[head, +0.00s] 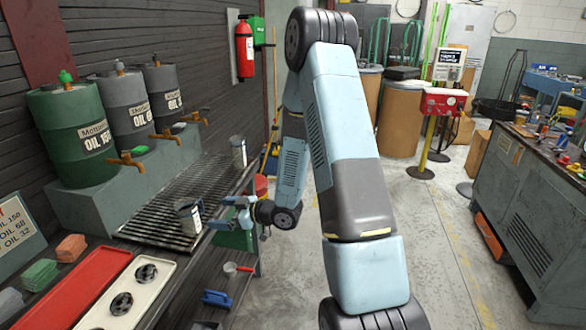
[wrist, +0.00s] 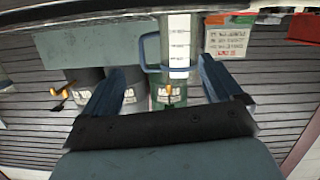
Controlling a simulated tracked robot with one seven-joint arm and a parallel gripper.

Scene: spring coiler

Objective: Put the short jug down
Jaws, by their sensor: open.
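A grey metal jug (head: 188,218) stands upright on the slatted drip grate, near its front end. My gripper (head: 224,212) is just right of this jug, open, with its fingers pointing at it. In the wrist view a jug (wrist: 179,42) with a pale measuring scale and a blue-grey handle (wrist: 151,52) shows beyond and between the spread fingertips (wrist: 162,66). I cannot tell whether the fingers touch it. A second grey jug (head: 238,152) stands at the far end of the grate. The pictures do not clearly show which jug is shorter.
The slatted grate (head: 165,222) has free room between the jugs. Green (head: 72,135) and grey drums with orange taps stand behind it. A red tray (head: 88,283) and cream tray lie nearer. A red-handled funnel (head: 236,268) and blue object (head: 216,298) lie below.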

